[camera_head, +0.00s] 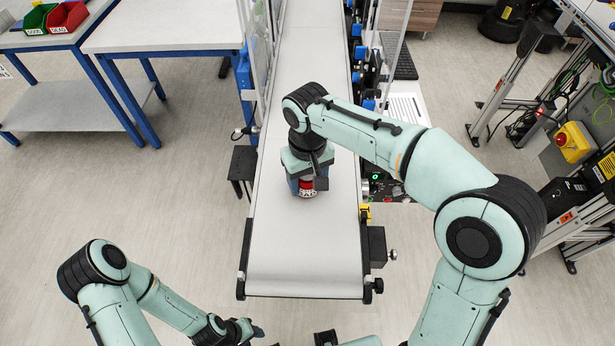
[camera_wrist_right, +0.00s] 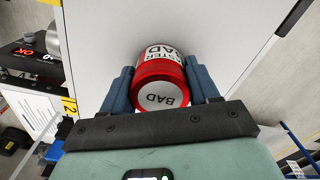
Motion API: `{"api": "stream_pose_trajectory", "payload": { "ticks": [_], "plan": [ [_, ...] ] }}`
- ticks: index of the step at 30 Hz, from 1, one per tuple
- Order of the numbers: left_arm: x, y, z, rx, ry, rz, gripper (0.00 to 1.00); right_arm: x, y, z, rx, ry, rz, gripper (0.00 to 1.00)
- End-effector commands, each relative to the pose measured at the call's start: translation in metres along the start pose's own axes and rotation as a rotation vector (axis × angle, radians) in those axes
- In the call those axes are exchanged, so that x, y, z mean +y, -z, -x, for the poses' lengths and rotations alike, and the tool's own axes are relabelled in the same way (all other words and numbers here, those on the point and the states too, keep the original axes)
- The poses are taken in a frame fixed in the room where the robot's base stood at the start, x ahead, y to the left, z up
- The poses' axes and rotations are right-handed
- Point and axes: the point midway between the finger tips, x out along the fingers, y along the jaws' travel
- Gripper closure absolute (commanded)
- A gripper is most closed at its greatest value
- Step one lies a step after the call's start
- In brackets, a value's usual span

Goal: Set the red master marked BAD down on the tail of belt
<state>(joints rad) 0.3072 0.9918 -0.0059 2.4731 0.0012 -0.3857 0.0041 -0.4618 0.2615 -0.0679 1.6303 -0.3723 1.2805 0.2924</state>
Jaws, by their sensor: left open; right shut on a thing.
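The red master, a short cylinder with a white label marked BAD (camera_wrist_right: 161,95), is between the two blue fingers of my right gripper (camera_wrist_right: 160,92) in the right wrist view. In the head view the red master (camera_head: 307,188) shows below my right gripper (camera_head: 307,182), which is shut on it. My left gripper (camera_head: 258,332) is low in the head view, empty and open, off the belt's near end.
The belt is bare between the master and its near end roller. A dark bracket (camera_head: 242,165) stands at the left side and a dark motor block (camera_head: 376,246) at the right. A table (camera_head: 160,28) with red and green bins (camera_head: 66,17) beside it is at upper left.

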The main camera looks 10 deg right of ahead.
Motion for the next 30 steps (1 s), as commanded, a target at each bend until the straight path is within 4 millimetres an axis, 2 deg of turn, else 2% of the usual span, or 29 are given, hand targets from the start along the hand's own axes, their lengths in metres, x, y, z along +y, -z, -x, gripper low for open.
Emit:
{"api": "stream_pose_trajectory", "payload": {
  "ticks": [5, 6, 8, 16, 20, 23, 30],
  "plan": [
    [-0.001, -0.001, -0.002, -0.001, 0.001, 0.000, 0.57, 0.000, 0.000, -0.003, 0.000, 0.000, 0.000, 0.81],
    [-0.001, -0.001, -0.002, -0.001, 0.001, 0.001, 0.57, 0.000, 0.000, -0.004, -0.001, 0.000, 0.000, 0.33],
    [-0.001, -0.001, -0.002, -0.001, 0.000, 0.000, 0.57, 0.000, 0.000, -0.003, -0.001, 0.000, 0.000, 0.15],
    [-0.001, -0.001, -0.001, -0.001, 0.000, 0.000, 0.57, 0.000, 0.000, -0.003, 0.000, 0.000, 0.000, 0.15],
    [0.001, 0.001, 0.002, 0.001, 0.000, 0.000, 0.57, 0.000, 0.001, 0.005, 0.002, 0.000, 0.000, 0.15],
    [0.003, 0.003, 0.005, 0.004, -0.001, -0.001, 0.57, 0.000, 0.001, 0.020, 0.004, 0.001, 0.000, 0.15],
    [0.011, 0.011, 0.020, 0.016, -0.006, -0.006, 0.57, -0.001, 0.002, 0.075, 0.007, 0.001, 0.001, 0.15]
  ]
}}
